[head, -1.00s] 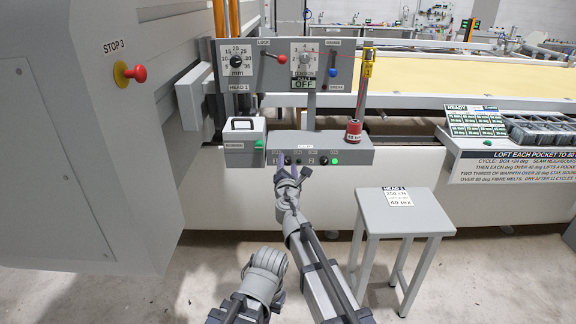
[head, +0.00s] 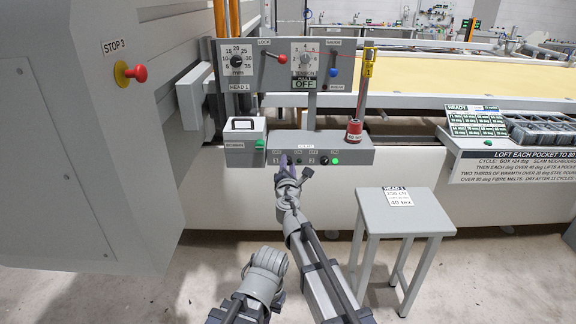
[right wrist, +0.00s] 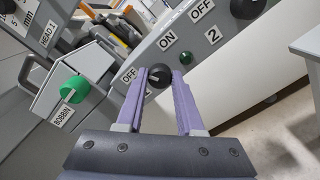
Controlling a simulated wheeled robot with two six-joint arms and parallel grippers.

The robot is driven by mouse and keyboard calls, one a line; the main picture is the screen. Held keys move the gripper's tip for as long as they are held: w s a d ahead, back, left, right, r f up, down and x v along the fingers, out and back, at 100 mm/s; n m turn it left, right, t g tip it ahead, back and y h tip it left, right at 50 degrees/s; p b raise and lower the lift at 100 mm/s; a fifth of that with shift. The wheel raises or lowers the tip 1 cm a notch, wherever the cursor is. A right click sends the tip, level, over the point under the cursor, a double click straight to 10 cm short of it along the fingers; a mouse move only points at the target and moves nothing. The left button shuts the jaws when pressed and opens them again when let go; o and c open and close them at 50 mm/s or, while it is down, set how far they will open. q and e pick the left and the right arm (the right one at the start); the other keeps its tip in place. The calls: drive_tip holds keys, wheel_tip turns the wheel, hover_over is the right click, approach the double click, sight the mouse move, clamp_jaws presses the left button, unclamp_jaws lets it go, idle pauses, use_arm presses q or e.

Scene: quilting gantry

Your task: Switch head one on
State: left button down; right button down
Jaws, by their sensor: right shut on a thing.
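The grey switch box (head: 350,147) sits below the HEAD 1 panel (head: 262,75), with knobs and labels along its front. My right gripper (head: 284,161) reaches its left end, at the switch beside the 1 mark. In the right wrist view the purple fingers of my right gripper (right wrist: 160,80) are shut on a round black knob (right wrist: 159,74). An OFF label (right wrist: 128,75) is left of the knob and an ON label (right wrist: 167,40) above it. The knob's exact turn is hard to read. My left gripper is not in view.
A second black knob (right wrist: 247,8) is farther along the box. The BOBBIN box (head: 243,146) with a green knob (head: 260,144) stands left. A red spool (head: 354,131) stands on the box. A small stool (head: 420,219) stands front right, and a red stop button (head: 139,73) is at left.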

drive_tip(key=m, duration=1.1)
drive_tip(key=shift+m, duration=0.3)
idle(0.3)
drive_tip(key=c, duration=0.5)
unclamp_jaws()
drive_tip(key=shift+c, duration=0.2)
drive_tip(key=shift+s, duration=0.1)
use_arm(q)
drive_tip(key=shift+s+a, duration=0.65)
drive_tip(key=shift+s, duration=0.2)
use_arm(e)
drive_tip(key=s, duration=0.7)
drive_tip(key=shift+s, duration=0.35)
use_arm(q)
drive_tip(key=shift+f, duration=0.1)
